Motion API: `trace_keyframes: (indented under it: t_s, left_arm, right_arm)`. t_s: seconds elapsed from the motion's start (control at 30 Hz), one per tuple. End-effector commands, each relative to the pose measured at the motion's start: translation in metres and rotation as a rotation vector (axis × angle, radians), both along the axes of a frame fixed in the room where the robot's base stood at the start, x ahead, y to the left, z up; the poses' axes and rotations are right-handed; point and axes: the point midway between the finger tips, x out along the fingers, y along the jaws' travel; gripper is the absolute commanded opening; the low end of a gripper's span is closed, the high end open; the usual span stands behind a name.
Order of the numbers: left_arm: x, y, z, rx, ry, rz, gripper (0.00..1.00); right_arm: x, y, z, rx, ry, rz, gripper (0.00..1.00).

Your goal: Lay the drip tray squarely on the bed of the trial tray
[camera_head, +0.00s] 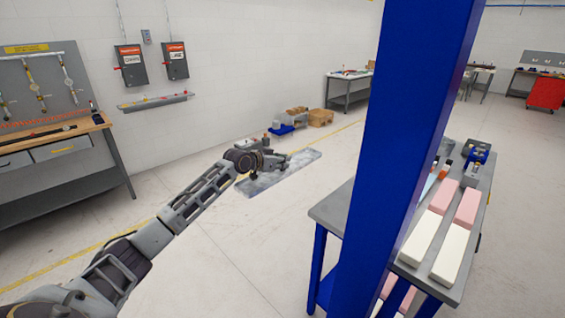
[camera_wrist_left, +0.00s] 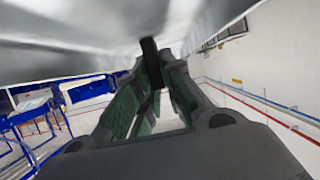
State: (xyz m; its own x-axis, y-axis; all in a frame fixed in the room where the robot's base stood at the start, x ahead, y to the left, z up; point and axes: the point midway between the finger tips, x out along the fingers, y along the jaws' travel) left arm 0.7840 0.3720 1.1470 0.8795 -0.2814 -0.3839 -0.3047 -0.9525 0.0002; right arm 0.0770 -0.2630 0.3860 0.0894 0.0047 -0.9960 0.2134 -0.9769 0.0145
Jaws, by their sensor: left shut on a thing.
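My left gripper (camera_head: 277,163) is at the end of my outstretched arm, over the open floor in the head view. It is shut on a flat, shiny grey sheet that looks like the drip tray (camera_head: 290,177). In the left wrist view the fingers (camera_wrist_left: 151,62) close on a small black piece, and the blurred grey underside of the drip tray (camera_wrist_left: 60,58) fills the top. The tray is far from the workbench at the right. I cannot pick out the trial tray. My right gripper is not in view.
A blue post (camera_head: 405,120) hides part of the grey workbench (camera_head: 333,207). Pink and white foam blocks (camera_head: 428,238) and a blue device (camera_head: 478,152) lie on the bench. Another bench (camera_head: 70,133) stands at the left wall. The floor between is clear.

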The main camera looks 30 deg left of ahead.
Motion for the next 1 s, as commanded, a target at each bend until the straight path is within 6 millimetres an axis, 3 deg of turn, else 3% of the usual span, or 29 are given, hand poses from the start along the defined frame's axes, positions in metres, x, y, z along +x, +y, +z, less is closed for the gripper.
trace_keyframes:
  t_s: [0.33, 0.63, 0.77, 1.0]
  left_arm:
    - [0.001, 0.002, 0.002, 0.001, -0.004, 0.058, 0.00]
    - [0.005, 0.017, 0.007, 0.002, -0.006, 0.185, 0.00]
    - [0.006, 0.021, 0.028, 0.001, -0.009, 0.253, 0.00]
    - [0.001, 0.012, 0.084, 0.001, -0.008, 0.332, 0.00]
  right_arm:
    - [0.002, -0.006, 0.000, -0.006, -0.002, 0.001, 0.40]
    - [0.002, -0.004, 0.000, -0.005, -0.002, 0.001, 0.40]
    - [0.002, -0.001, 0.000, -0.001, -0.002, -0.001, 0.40]
    - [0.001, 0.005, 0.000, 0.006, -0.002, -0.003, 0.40]
